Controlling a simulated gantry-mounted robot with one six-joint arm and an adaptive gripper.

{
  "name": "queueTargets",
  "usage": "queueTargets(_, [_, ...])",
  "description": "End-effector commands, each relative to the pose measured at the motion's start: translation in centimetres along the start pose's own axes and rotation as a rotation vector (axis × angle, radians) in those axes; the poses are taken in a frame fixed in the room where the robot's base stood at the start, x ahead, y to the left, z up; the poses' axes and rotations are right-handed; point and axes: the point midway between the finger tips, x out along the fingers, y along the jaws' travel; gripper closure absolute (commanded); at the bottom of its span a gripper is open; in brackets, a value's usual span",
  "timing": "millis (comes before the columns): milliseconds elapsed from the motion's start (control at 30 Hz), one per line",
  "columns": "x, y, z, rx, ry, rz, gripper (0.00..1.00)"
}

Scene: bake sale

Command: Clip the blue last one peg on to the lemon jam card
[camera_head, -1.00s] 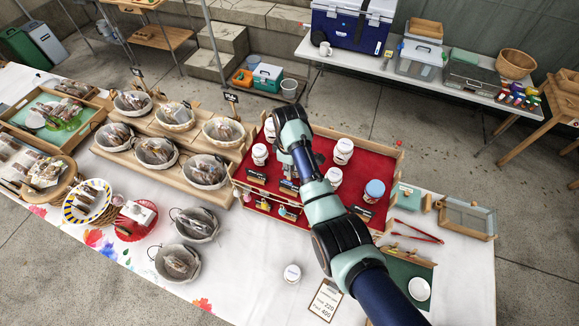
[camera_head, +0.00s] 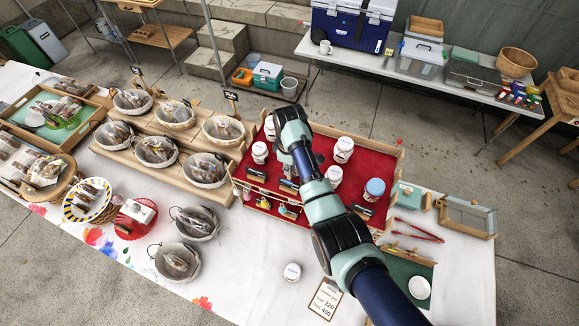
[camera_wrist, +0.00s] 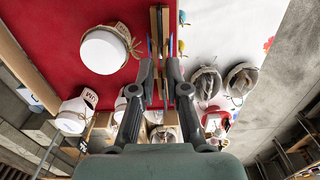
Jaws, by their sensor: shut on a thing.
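My gripper (camera_wrist: 160,68) is over the front part of the red jar tray, with its fingers close together on a small, narrow thing mostly hidden between the tips. This thing is probably the blue peg, but its lettering does not show. A small blue piece (camera_wrist: 171,46) shows just beyond the fingertips in the wrist view. Dark label cards stand along the tray's front; one card (camera_head: 289,186) is just below my gripper in the head view, and another (camera_head: 256,173) is to its left. Their writing is too small to tell which is lemon jam.
The red tray (camera_head: 375,160) holds several white-lidded jars, one (camera_head: 343,150) right of my gripper and another (camera_wrist: 104,50) close by in the wrist view. Lined baskets (camera_head: 205,172) stand left. Red tongs (camera_head: 418,231) lie right.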

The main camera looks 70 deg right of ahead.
Motion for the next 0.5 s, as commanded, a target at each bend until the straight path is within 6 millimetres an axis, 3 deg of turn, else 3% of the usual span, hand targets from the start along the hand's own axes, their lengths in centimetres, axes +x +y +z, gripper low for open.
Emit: queueTargets(500, [2.0,0.0,0.0,0.000,0.000,-0.001,1.00])
